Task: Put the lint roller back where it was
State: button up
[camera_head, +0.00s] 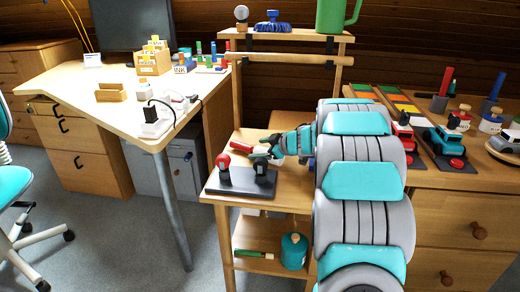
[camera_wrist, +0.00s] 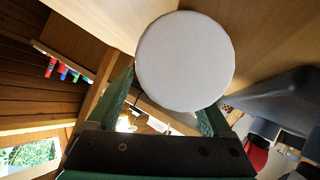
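The lint roller has a red handle (camera_head: 238,145) and a white roll. In the head view it lies roughly level by my gripper (camera_head: 262,160), above or on the small wooden table, with the handle pointing left. In the wrist view the round white end of the roll (camera_wrist: 185,60) fills the space between my green fingertips (camera_wrist: 168,105), which flank it and appear closed on it. The roll hides the handle there. I cannot tell whether the roller touches the tabletop.
A dark board (camera_head: 240,187) with a red-knobbed post (camera_head: 223,165) stands at the table's front. A teal canister (camera_head: 294,250) and a green item (camera_head: 254,254) sit on the lower shelf. Toy vehicles crowd the right counter (camera_head: 430,184). A cluttered desk (camera_head: 70,85) stands left.

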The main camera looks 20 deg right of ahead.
jog(key=shift+r, duration=0.1)
jog(key=shift+s+r, duration=0.15)
jog(key=v, duration=1.1)
jog(key=shift+s+d+p, duration=0.15)
jog(key=shift+s+p, duration=0.15)
jog(key=shift+p, duration=0.05)
